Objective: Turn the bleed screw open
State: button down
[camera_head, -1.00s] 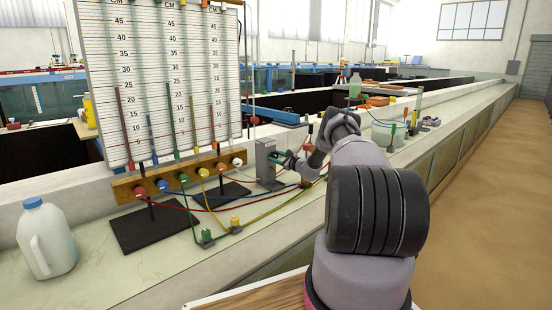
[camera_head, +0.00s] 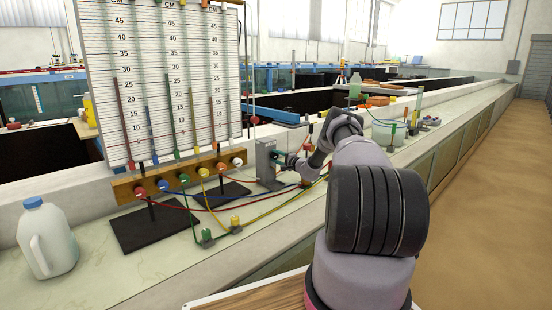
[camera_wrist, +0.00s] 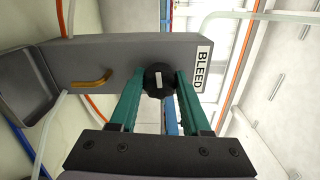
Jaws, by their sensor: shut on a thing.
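The bleed screw (camera_wrist: 158,80) is a round black knob with a white mark, on the face of a grey block (camera_wrist: 90,58) next to a "BLEED" label (camera_wrist: 202,70). In the wrist view the two teal fingers of my gripper (camera_wrist: 155,88) are shut on the knob, one on each side. The white mark stands nearly upright in that view. In the head view the grey block (camera_head: 265,160) stands on the ledge right of the manometer board, and my gripper (camera_head: 281,159) reaches its right side. The screw itself is hidden there.
A brass spout (camera_wrist: 92,82) sticks out of the block beside the knob. The manometer board (camera_head: 160,80) with coloured valves and tubes stands to the left. Red, blue, green and yellow tubes cross the ledge. A white jug (camera_head: 46,240) stands at front left.

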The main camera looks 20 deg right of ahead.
jog(key=n, duration=0.4)
jog(key=shift+f+n, duration=0.1)
jog(key=shift+n, duration=0.3)
dwell(0.4)
jog(key=shift+c, duration=1.9)
grip_release()
jog(key=shift+s, duration=0.1)
jog(key=v, duration=1)
jog(key=shift+s, duration=0.3)
jog(key=shift+d, duration=0.15)
